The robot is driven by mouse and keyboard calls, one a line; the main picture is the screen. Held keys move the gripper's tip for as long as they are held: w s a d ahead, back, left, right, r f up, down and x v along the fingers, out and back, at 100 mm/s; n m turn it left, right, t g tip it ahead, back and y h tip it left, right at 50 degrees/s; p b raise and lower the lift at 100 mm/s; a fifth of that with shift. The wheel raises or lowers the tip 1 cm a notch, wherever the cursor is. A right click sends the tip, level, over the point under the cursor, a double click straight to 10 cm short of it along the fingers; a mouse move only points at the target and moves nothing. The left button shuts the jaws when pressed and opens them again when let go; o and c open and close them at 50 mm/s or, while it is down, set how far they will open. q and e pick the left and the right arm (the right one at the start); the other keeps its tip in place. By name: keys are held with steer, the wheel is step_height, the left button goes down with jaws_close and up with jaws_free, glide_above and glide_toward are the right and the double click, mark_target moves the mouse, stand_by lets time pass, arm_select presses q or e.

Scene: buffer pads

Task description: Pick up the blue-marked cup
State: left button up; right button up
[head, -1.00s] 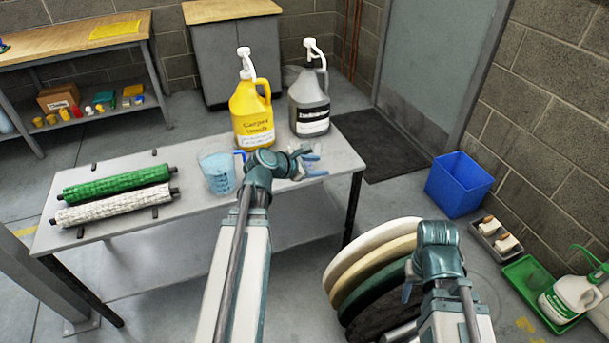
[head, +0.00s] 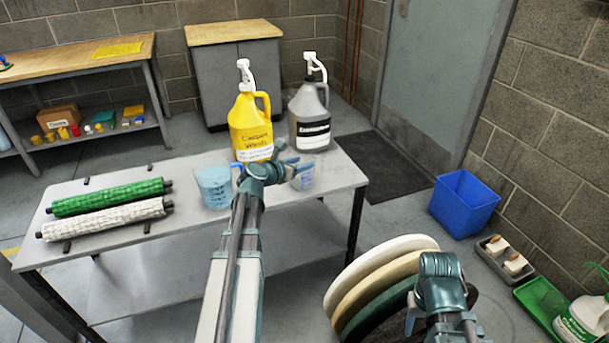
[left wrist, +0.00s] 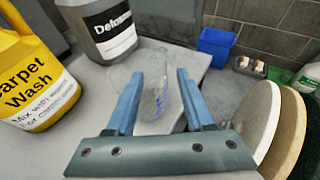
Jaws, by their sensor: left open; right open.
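A clear cup with blue markings (left wrist: 158,92) stands on the grey table (left wrist: 85,115). In the left wrist view it shows between the two blue fingers of my left gripper (left wrist: 158,76), which is open; I cannot tell whether they touch it. In the head view the cup (head: 304,178) is partly hidden behind my left gripper (head: 288,160). A second measuring cup (head: 214,188) with light blue contents stands to its left. My right gripper (head: 411,318) is open, low beside the stack of round pads, mostly hidden by its own wrist.
A yellow Carpet Wash jug (head: 250,125) and a grey jug (head: 308,112) stand just behind the cups. Green (head: 108,197) and white (head: 105,217) rollers lie at the table's left. Round pads (head: 370,275), a blue bin (head: 463,204) and a green tray (head: 540,303) are on the right.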

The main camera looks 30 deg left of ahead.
arm_select(q)
steer(key=b, duration=0.2)
glide_above(311, 176)
steer(key=shift+w+a+f, duration=0.1)
steer(key=shift+w+f, duration=0.1)
steer(key=shift+f, duration=0.35)
steer(key=shift+w+a+f, duration=0.1)
steer(key=shift+w+f, duration=0.1)
steer(key=shift+f, duration=0.35)
jaws_close()
stand_by(0.6)
